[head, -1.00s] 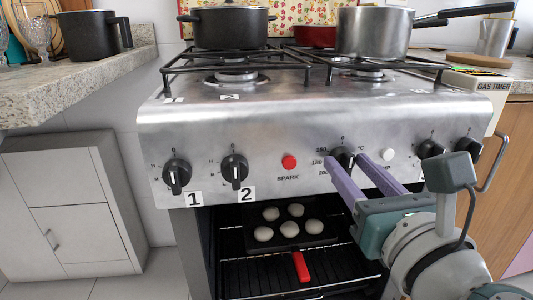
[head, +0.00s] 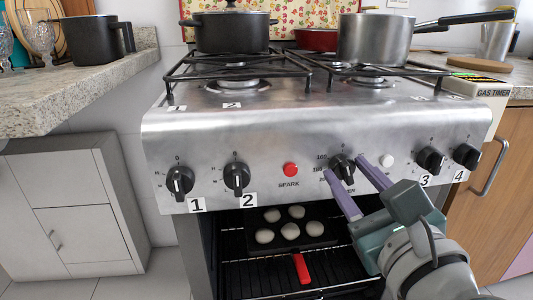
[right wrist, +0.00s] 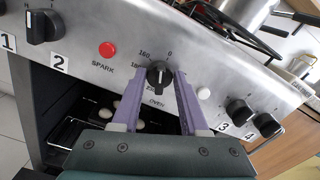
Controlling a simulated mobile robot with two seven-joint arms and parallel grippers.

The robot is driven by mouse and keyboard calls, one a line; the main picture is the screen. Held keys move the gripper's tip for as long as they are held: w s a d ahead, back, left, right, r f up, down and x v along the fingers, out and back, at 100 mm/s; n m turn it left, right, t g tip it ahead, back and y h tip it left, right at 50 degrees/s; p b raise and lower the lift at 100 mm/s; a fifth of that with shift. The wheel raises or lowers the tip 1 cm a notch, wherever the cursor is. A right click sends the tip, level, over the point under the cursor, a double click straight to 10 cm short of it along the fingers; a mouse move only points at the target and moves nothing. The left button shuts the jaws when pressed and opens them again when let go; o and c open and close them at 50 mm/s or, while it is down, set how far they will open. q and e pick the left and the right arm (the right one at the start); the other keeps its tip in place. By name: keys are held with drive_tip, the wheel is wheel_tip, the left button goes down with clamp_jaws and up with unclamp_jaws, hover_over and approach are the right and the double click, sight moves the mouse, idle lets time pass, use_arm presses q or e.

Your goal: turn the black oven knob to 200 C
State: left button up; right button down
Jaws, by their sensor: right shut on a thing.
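The black oven knob (head: 343,168) sits on the steel front panel between the red spark button and a white button. Printed temperature marks show to its left and a 0 above it. It also shows in the right wrist view (right wrist: 158,74), with "OVEN" printed below. My right gripper (head: 345,166) is shut on the oven knob, one purple finger on each side. In the right wrist view the right gripper (right wrist: 159,77) straddles the knob. The knob's exact setting is too small to read. My left gripper is not in view.
Burner knobs 1 (head: 180,181) and 2 (head: 236,178) are at the left, knobs 3 (head: 430,160) and 4 (head: 467,156) at the right. Below is the open oven with pale round pieces on a dark tray (head: 320,239) with a red handle (head: 301,268). Pots stand on the stove above.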

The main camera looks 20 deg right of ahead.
drive_tip(key=n+p, duration=0.2)
drive_tip(key=n, duration=0.3)
drive_tip(key=shift+a+r+n, duration=0.1)
drive_tip(key=shift+n, duration=0.3)
drive_tip(key=n+p, duration=0.2)
drive_tip(key=n, duration=0.4)
drive_tip(key=n+p, duration=0.1)
drive_tip(key=n, duration=0.3)
drive_tip(key=n+p, duration=0.1)
drive_tip(key=n, duration=0.1)
drive_tip(key=shift+f+n+p, duration=0.25)
drive_tip(key=shift+n+p, duration=0.05)
drive_tip(key=n+p, duration=0.1)
drive_tip(key=n, duration=0.4)
drive_tip(key=shift+f, duration=0.1)
drive_tip(key=shift+n, duration=0.3)
drive_tip(key=shift+c, duration=2.2)
unclamp_jaws()
drive_tip(key=shift+s, duration=0.1)
